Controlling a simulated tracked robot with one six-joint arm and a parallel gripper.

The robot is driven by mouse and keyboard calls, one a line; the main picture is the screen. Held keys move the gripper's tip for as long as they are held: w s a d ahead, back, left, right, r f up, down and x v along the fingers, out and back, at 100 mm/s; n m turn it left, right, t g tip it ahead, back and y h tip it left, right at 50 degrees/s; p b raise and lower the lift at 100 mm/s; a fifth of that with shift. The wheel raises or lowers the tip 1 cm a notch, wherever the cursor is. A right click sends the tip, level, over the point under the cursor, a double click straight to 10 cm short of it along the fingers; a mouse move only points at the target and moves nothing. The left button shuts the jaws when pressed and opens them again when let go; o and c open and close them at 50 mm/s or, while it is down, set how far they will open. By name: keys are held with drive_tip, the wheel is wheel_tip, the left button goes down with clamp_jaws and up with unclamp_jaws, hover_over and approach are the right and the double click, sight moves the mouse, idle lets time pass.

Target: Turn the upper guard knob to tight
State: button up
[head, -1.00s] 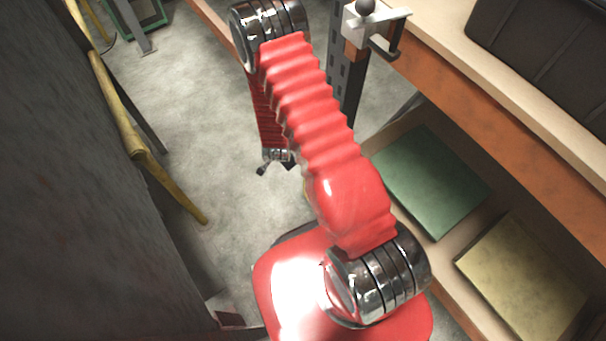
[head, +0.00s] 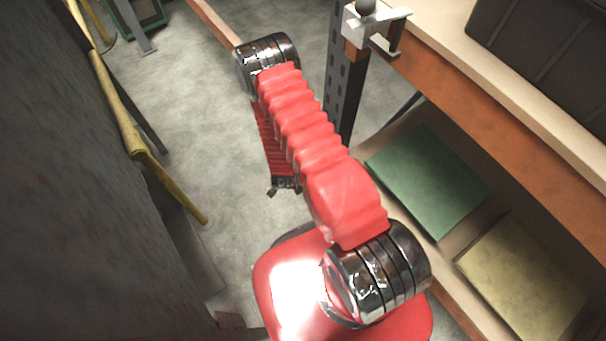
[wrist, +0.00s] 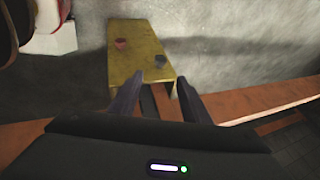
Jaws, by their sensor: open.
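A yellow plate (wrist: 140,42) stands out in the wrist view, in front of a grey surface. It carries a small red knob-like piece (wrist: 121,44) at upper left and a dark round one (wrist: 159,62) to its lower right. I cannot tell which is the upper guard knob, nor read any setting. My gripper (wrist: 160,81) is open and empty. Its two dark fingers point toward the plate's lower edge, apart from both pieces as far as I can see. In the head view my gripper (head: 285,187) is small and dark at the arm's lower end.
An orange beam (wrist: 265,100) crosses below the plate. In the head view a dark wall and yellow rail (head: 135,140) stand left. A bench with a clamp (head: 372,22) and dark case (head: 550,40) is right, with a green box (head: 430,180) below. Floor between is clear.

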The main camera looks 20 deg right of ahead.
drive_tip(key=x, duration=1.3)
drive_tip(key=shift+w+d+f, duration=0.1)
drive_tip(key=c, duration=1)
